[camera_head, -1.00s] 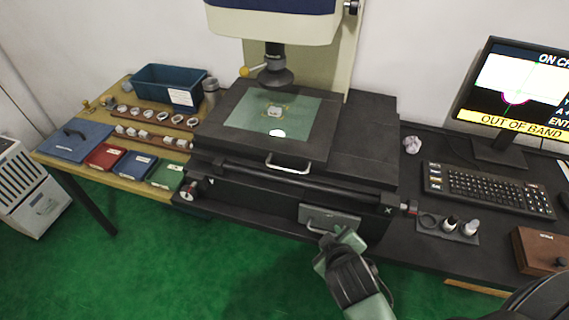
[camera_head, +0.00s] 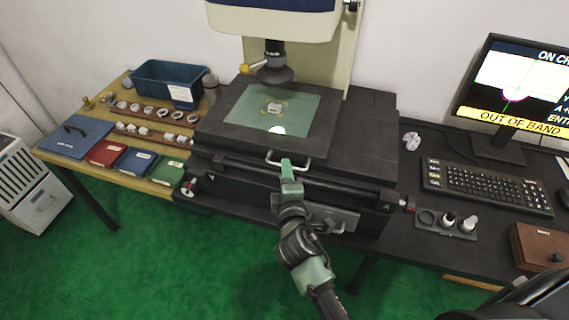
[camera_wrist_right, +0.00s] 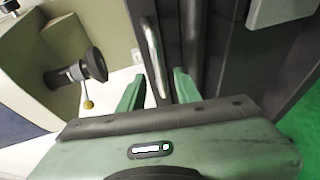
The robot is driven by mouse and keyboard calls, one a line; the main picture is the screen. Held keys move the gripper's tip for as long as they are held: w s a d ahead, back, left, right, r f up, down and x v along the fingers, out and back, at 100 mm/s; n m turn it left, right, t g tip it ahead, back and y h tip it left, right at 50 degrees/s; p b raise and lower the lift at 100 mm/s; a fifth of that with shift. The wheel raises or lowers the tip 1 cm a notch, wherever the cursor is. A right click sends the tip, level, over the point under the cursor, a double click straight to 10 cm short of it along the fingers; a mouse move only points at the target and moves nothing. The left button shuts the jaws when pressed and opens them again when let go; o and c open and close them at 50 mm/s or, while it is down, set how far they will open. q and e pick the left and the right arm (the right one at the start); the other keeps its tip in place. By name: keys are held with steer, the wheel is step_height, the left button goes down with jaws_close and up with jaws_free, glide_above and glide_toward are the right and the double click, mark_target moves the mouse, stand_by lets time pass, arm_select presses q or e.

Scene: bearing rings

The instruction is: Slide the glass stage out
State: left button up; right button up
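The glass stage is a greenish glass plate (camera_head: 300,108) in a black frame (camera_head: 232,132) on the measuring machine, with a small ring (camera_head: 274,107) on the glass. A silver handle (camera_head: 302,166) is on the front of the frame. My right gripper (camera_head: 287,164) is at this handle. In the right wrist view, its two green fingers (camera_wrist_right: 158,90) are apart, with the handle bar (camera_wrist_right: 153,50) between them; contact cannot be told. My left gripper is not in view.
The machine's optic (camera_head: 276,70) hangs above the glass. A lower panel with a handle (camera_head: 340,220) is under my right arm. Left is a bench with a blue bin (camera_head: 160,80) and rows of rings. Right are a keyboard (camera_head: 485,187) and monitor (camera_head: 515,85).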

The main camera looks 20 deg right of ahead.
steer(key=shift+x, duration=1.9)
steer(key=shift+s, duration=0.1)
jaws_close()
steer(key=shift+f, duration=0.1)
